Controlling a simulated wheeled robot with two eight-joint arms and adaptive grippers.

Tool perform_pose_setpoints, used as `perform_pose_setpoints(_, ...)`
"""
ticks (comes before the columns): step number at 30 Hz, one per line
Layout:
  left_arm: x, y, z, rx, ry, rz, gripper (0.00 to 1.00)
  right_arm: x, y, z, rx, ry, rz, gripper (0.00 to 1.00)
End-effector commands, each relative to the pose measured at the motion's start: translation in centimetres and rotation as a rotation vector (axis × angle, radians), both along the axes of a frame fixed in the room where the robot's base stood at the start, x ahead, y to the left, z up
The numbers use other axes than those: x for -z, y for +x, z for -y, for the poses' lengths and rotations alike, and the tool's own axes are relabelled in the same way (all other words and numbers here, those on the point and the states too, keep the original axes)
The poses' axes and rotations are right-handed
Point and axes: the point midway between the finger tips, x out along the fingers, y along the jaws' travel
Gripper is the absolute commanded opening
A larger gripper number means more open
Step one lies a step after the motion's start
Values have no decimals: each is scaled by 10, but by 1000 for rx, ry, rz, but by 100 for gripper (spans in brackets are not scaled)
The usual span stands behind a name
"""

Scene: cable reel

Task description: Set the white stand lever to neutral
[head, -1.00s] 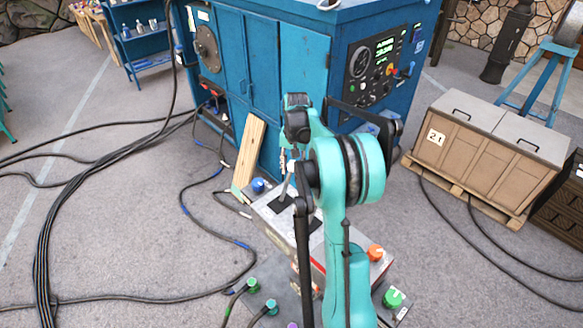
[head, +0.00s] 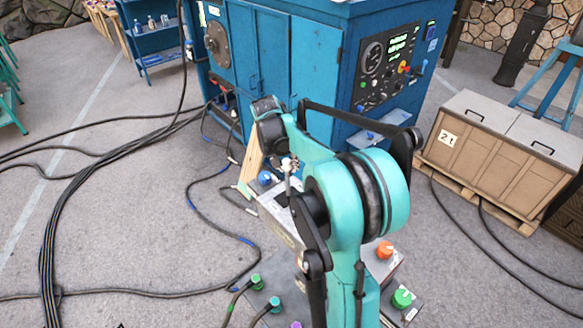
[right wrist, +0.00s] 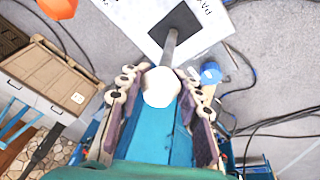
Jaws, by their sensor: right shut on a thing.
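The control stand (head: 275,215) is low in the middle of the head view, partly hidden by my right arm. Its lever has a thin grey stem and a white ball knob (head: 288,163). My right gripper (head: 291,165) is at the knob, mostly hidden behind my own arm link. In the right wrist view the white knob (right wrist: 161,87) sits between the two fingers of the gripper (right wrist: 163,84), which is shut on it. The stem (right wrist: 170,48) runs from the knob to a dark square slot (right wrist: 174,29) in the pale panel. My left gripper is out of view.
A blue knob (head: 265,178), an orange knob (head: 385,250) and a green knob (head: 402,298) surround the lever. A tall blue cabinet (head: 275,60) stands behind. A wooden crate (head: 490,150) is at right. Black cables (head: 75,200) cross the floor at left.

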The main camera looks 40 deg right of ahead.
Motion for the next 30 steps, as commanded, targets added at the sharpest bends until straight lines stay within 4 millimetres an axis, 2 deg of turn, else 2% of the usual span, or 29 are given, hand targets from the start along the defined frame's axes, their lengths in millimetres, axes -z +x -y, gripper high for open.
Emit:
perform_pose_setpoints(7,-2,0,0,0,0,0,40,-3,3,-3,-6,4,5,0)
perform_pose_setpoints(8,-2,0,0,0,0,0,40,-3,3,-3,-6,4,5,37)
perform_pose_setpoints(10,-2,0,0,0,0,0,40,-3,3,-3,-6,4,5,55)
perform_pose_setpoints(19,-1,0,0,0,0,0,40,-2,1,-2,-3,4,2,56)
perform_pose_setpoints(22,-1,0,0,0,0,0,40,-7,1,-4,-4,4,2,56)
perform_pose_setpoints(26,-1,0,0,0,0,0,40,-26,0,-12,-7,4,1,56)
perform_pose_setpoints(30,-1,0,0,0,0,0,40,-56,-1,-23,-8,3,2,56)
